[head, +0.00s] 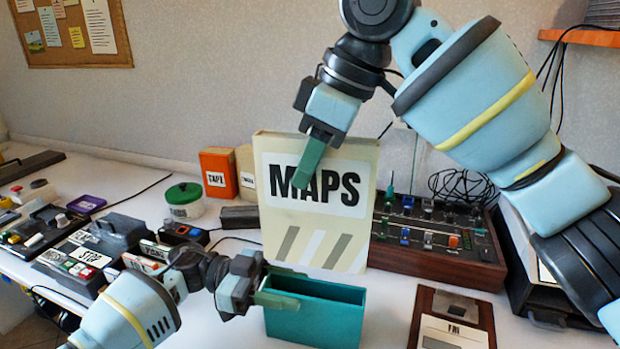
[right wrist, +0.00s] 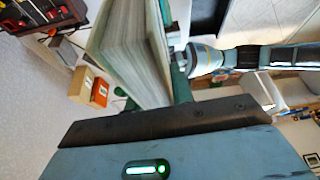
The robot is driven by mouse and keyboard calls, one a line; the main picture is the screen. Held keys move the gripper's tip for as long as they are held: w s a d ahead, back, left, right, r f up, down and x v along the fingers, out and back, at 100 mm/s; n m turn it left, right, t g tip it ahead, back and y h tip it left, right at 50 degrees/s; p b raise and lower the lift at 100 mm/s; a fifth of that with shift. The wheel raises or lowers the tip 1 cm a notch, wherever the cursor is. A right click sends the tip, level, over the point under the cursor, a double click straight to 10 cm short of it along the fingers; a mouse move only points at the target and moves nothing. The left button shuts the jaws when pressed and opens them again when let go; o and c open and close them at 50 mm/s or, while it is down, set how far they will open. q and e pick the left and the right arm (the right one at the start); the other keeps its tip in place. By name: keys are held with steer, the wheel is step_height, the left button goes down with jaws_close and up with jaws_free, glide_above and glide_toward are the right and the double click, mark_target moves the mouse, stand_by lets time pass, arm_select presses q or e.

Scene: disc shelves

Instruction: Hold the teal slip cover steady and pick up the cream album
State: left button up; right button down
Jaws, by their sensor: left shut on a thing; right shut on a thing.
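The cream album (head: 345,245), with MAPS in black letters and grey stripes below, is upright in the head view. My right gripper (head: 312,165) is shut on its upper part, one green finger across the label. The album's page edges (right wrist: 125,50) fill the upper left of the right wrist view. The teal slip cover (head: 325,320) stands below and in front of the album, its open top facing up and its inside looking empty. My left gripper (head: 278,300) is shut on the slip cover's left side. The album's lower edge appears behind the cover's rim, apart from its opening.
A wood-sided mixer panel (head: 435,245) stands to the right, behind a brown-and-cream case (head: 455,325). A green-lidded jar (head: 184,200), an orange TAPE box (head: 219,173) and several dark devices (head: 85,255) crowd the left. A cork board (head: 72,32) hangs on the wall.

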arm_select(q)
steer(key=o, duration=1.1)
steer(key=shift+a, duration=0.1)
steer(key=v, duration=1.1)
steer(key=shift+w+a, duration=0.15)
steer(key=shift+a, duration=0.25)
